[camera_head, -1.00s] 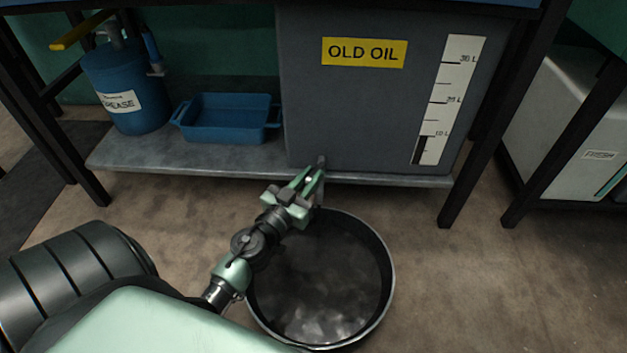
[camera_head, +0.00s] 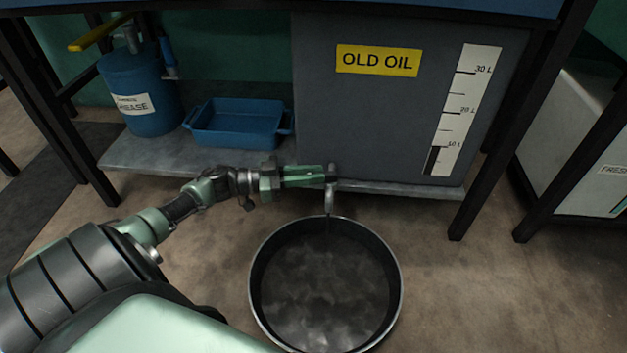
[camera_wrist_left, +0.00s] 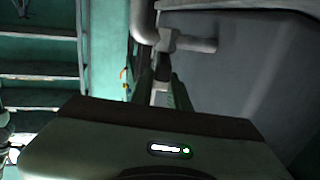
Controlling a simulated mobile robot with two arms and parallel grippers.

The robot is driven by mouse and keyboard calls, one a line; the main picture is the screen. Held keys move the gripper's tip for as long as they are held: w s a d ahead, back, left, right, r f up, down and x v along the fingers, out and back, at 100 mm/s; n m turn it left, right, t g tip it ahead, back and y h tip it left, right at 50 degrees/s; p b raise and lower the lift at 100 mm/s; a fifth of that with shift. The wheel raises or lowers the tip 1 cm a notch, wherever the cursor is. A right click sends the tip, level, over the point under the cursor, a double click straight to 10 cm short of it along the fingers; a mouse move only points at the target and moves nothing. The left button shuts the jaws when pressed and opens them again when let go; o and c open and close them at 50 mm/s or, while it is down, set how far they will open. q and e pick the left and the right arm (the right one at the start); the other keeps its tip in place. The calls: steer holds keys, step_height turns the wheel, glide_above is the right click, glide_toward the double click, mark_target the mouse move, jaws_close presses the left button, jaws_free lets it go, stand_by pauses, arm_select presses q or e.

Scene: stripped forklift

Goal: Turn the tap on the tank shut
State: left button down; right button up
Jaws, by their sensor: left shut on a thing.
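The grey tank (camera_head: 380,110) with a yellow "OLD OIL" label stands on the low shelf. Its small grey tap (camera_head: 329,197) is at the lower front edge, with a spout pointing down over a round dark pan. My left gripper (camera_head: 328,174) reaches in from the left, nearly level, and is shut at the top of the tap, on its handle. In the left wrist view the tap's grey pipework (camera_wrist_left: 170,40) lies just beyond the fingers (camera_wrist_left: 162,80). The fingers hide part of the handle. My right gripper is not in view.
The round pan (camera_head: 258,305) stands on the floor below the tap, its bottom dark and shiny. A blue tray (camera_head: 238,122) and a blue grease canister (camera_head: 140,90) are on the shelf (camera_head: 130,158) to the left. Dark table legs flank the tank.

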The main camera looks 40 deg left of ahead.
arm_select(q)
steer(key=shift+w+a+f+m+g+h+b, duration=0.3)
steer(key=shift+m+g+h+b, duration=0.1)
steer(key=shift+g+b, duration=0.1)
steer(key=shift+w+a+r+m+g+h+b, duration=0.1)
steer(key=shift+w+m+g+h+b, duration=0.05)
steer(key=shift+m+g+h+b, duration=0.5)
steer(key=shift+w+a+r+m+g+h+b, duration=0.1)
steer(key=shift+m+g+h+b, duration=0.3)
steer(key=shift+g+b, duration=0.45)
steer(key=shift+d, duration=0.1)
steer(key=c, duration=1.4)
jaws_free()
steer(key=shift+o, duration=0.2)
